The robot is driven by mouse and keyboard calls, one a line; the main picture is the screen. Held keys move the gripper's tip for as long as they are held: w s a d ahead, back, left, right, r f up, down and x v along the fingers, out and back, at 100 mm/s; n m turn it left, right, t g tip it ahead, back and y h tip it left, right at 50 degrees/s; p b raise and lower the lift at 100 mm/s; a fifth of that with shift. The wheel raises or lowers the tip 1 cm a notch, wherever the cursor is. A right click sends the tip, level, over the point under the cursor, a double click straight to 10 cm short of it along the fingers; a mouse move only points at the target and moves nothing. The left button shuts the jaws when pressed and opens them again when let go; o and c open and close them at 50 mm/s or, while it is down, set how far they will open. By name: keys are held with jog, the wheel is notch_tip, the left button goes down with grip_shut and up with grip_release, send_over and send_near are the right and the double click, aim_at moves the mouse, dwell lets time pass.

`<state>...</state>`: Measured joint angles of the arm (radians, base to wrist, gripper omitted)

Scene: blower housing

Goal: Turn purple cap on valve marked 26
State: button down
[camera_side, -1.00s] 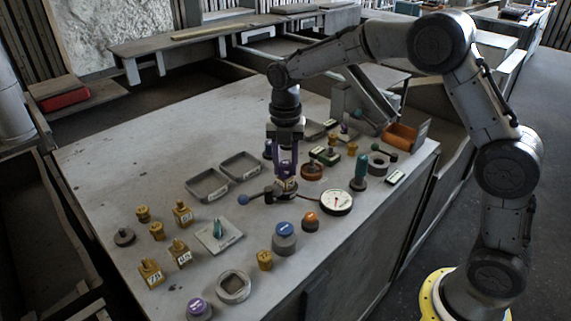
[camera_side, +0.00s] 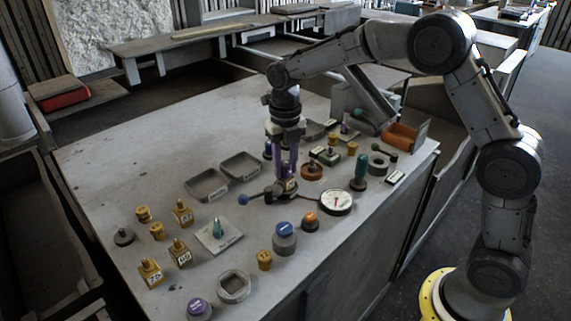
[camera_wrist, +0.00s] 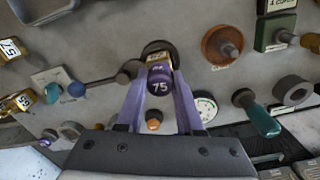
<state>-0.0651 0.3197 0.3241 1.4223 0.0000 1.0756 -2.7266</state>
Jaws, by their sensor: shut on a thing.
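My gripper (camera_side: 284,182) points straight down with its two purple fingers shut on a small piece. In the wrist view the fingers of my gripper (camera_wrist: 160,88) stand on either side of this purple cap (camera_wrist: 161,84), whose face seems to read 75. A tan part with a pale label (camera_wrist: 157,59) shows just beyond it, above a dark round base (camera_wrist: 160,47). In the side view the fingers hide most of the held piece. Another purple cap (camera_side: 197,306) sits on a grey round base at the table's front left; its mark is too small to read.
A white-faced gauge (camera_side: 336,202) stands close on the right. A green-handled part (camera_side: 359,177) and an orange-topped knob (camera_side: 310,221) are nearby. The table's left rear is clear.

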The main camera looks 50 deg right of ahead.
aim_at(285, 163)
jog(key=shift+r, duration=0.6)
dwell(0.7)
jog(key=shift+r, duration=2.45)
